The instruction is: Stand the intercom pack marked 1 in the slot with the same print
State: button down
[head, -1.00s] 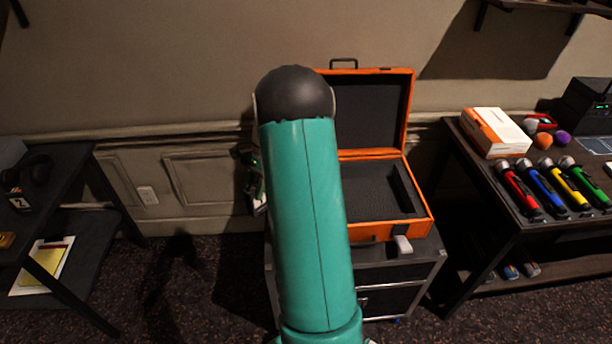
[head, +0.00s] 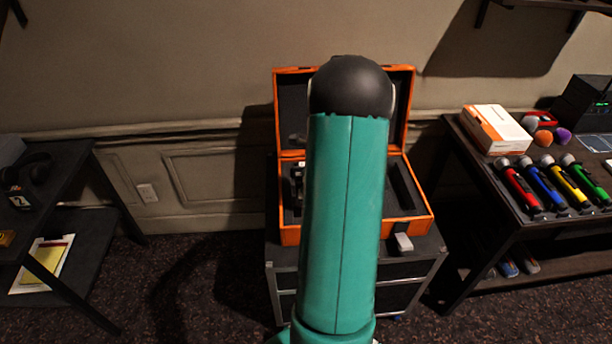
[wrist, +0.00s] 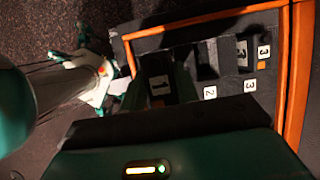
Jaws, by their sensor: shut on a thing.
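The intercom pack marked 1 (wrist: 158,90) is dark with a white printed label. My gripper (wrist: 162,84) is shut on it, over the foam of the open orange case (head: 287,233). The case rim also shows in the wrist view (wrist: 210,22). A dark pack marked 3 (wrist: 243,54) stands to the right of the held pack. The slot print for 1 is hidden, and I cannot tell whether the held pack touches the foam. My arm hides the gripper in the head view.
The raised case lid (head: 290,110) stands behind. The right table holds several coloured microphones (head: 545,185) and a white-orange box (head: 497,128).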

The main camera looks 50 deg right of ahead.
jog(key=shift+f, duration=4.8)
jog(key=shift+f, duration=0.35)
jog(key=c, duration=1)
grip_release()
jog(key=shift+o, duration=0.2)
jog(key=v, duration=1.3)
jog(key=shift+d+r, duration=0.15)
jog(key=shift+r, duration=0.2)
jog(key=shift+s, duration=0.15)
